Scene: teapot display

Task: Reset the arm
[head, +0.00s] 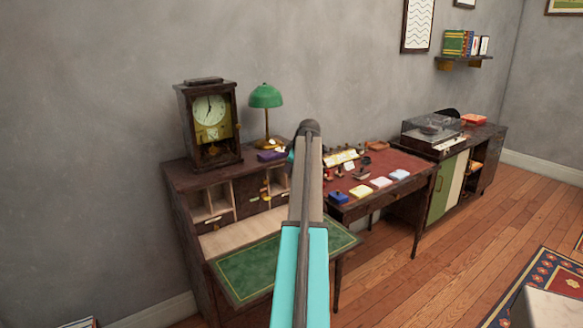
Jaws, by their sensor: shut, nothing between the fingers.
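My arm rises from the bottom middle of the head view, with a turquoise lower part, a grey-brown upper link and a dark rounded joint at its top. A small teal piece of it shows left of the upper link. My gripper cannot be made out; no fingertips show. The arm stands in front of a dark wooden secretary desk (172,178) and the left end of a red-topped table (405,163), hiding parts of both. No teapot can be made out.
A clock (209,112) and a green lamp (266,97) stand on the secretary desk, whose green-topped flap (245,272) is open. Small coloured boxes (381,182) lie on the red-topped table. A record player (431,130) stands on a cabinet at right. Wooden floor (440,275) is open in front.

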